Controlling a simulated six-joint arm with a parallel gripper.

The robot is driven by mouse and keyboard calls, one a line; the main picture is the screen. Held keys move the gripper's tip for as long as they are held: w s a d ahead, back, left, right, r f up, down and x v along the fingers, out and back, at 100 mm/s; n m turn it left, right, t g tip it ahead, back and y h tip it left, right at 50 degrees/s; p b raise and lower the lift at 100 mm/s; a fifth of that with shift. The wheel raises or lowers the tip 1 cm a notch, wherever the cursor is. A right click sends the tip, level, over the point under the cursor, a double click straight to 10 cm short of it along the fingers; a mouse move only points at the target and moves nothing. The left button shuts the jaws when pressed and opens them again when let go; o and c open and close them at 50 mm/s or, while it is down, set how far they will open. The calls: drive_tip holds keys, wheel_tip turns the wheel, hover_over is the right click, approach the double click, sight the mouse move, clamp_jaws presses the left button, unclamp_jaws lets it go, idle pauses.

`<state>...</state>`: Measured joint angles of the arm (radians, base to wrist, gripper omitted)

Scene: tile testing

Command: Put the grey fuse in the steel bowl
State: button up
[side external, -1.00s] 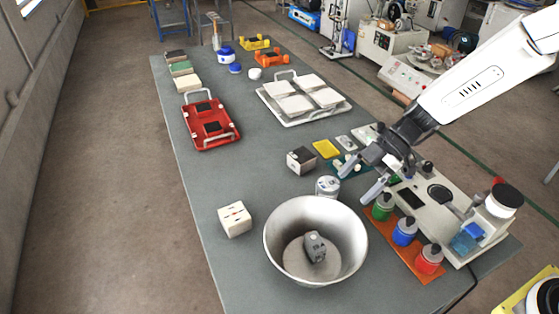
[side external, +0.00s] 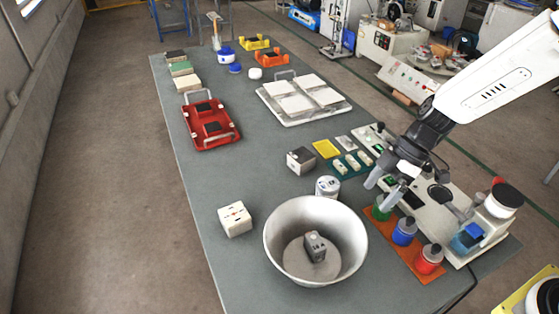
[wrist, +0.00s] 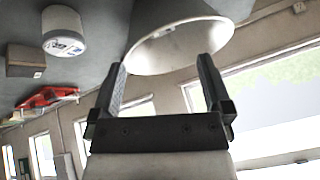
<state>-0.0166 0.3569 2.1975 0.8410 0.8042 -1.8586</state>
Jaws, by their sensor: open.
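The steel bowl (side external: 284,226) stands near the front of the table in the side view. A grey fuse (side external: 315,246) sits inside it on the bowl's floor, looking upright. My gripper (side external: 378,196) is open and empty, up and to the right of the bowl, over the rack of bottles. In the wrist view my open gripper (wrist: 162,80) has nothing between its fingers, and the bowl's rim (wrist: 180,48) shows beyond the fingertips. The fuse cannot be seen in the wrist view.
An orange rack (side external: 411,259) with green, blue and red bottles stands right of the bowl. A white tin (side external: 327,187) is just behind the bowl. A white cube (side external: 235,219) is at left. A red tray (side external: 209,124) lies further back.

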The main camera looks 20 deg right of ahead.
drive_tip(key=s+d+m+h, duration=0.1)
drive_tip(key=d+m, duration=0.1)
drive_tip(key=m, duration=0.1)
drive_tip(key=s+d+m+t+h, duration=0.1)
drive_tip(key=s+d+m+h, duration=0.1)
drive_tip(key=d+m, duration=0.1)
drive_tip(key=s+d+m+h, duration=0.1)
drive_tip(key=s+d+m, duration=0.1)
drive_tip(key=m, duration=0.1)
drive_tip(key=shift+d+f+h, duration=0.1)
drive_tip(key=shift+d+h, duration=0.15)
drive_tip(key=shift+h, duration=0.15)
drive_tip(key=shift+s+d+r+m+t+h, duration=0.1)
drive_tip(key=shift+s+d+m+t+h, duration=0.25)
drive_tip(key=shift+m, duration=0.45)
drive_tip(key=shift+s+d+r+m+t+h, duration=0.25)
drive_tip(key=shift+d+m, duration=0.25)
drive_tip(key=shift+m, duration=0.3)
drive_tip(key=shift+s+d+m+t+h, duration=0.2)
drive_tip(key=shift+d+m+t, duration=0.25)
drive_tip(key=shift+m, duration=0.35)
